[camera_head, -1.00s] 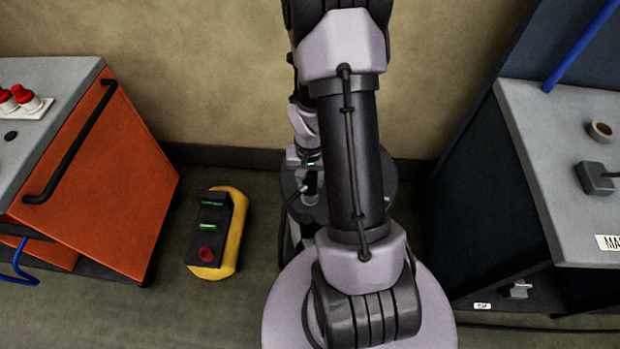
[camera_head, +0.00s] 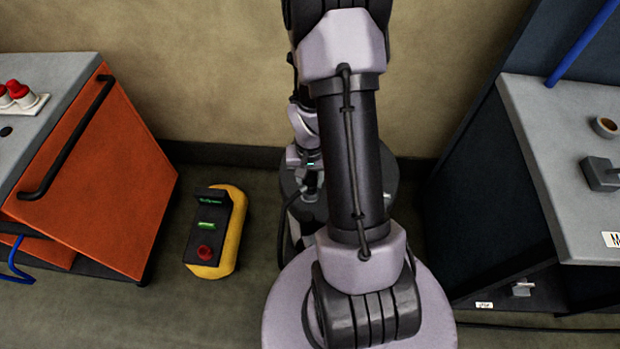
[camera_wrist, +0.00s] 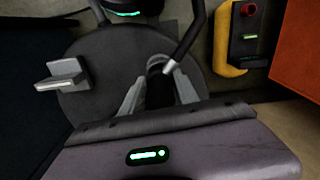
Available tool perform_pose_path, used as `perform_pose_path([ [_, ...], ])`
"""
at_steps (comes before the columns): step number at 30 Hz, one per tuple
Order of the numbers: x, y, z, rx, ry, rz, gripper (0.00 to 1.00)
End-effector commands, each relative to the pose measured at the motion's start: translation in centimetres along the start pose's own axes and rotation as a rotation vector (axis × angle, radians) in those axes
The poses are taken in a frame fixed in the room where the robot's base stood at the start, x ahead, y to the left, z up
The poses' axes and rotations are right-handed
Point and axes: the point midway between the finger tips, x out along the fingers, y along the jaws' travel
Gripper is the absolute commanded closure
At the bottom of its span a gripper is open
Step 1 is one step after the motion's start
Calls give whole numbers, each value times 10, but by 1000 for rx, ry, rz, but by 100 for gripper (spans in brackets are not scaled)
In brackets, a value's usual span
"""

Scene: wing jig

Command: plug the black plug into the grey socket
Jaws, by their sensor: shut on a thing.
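My gripper (camera_wrist: 159,97) shows in the wrist view, its two grey fingers shut on a black piece (camera_wrist: 160,88), most likely the black plug. Most of that piece is hidden between the fingers. A dark rod or lead with a pale collar runs up and right from beside it. A small grey block (camera_head: 522,289), possibly the grey socket, shows low on the right-hand cabinet in the head view. A pale grey bracket-like thing (camera_wrist: 62,75), apart from my gripper, is at the left of the wrist view; I cannot tell whether it is the same one.
An orange cabinet (camera_head: 95,180) with a black handle stands at the left. A yellow-and-black control box (camera_head: 232,230) is on the floor beside it. The right cabinet's grey top (camera_head: 550,150) carries a grey block (camera_head: 600,173) and a round cup-like thing (camera_head: 605,126).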

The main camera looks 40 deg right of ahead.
Motion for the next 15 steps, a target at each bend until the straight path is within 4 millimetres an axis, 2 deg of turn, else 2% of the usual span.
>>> perform_pose_path([
  [15, 11, 0, 0, 0, 0, 0, 100],
])
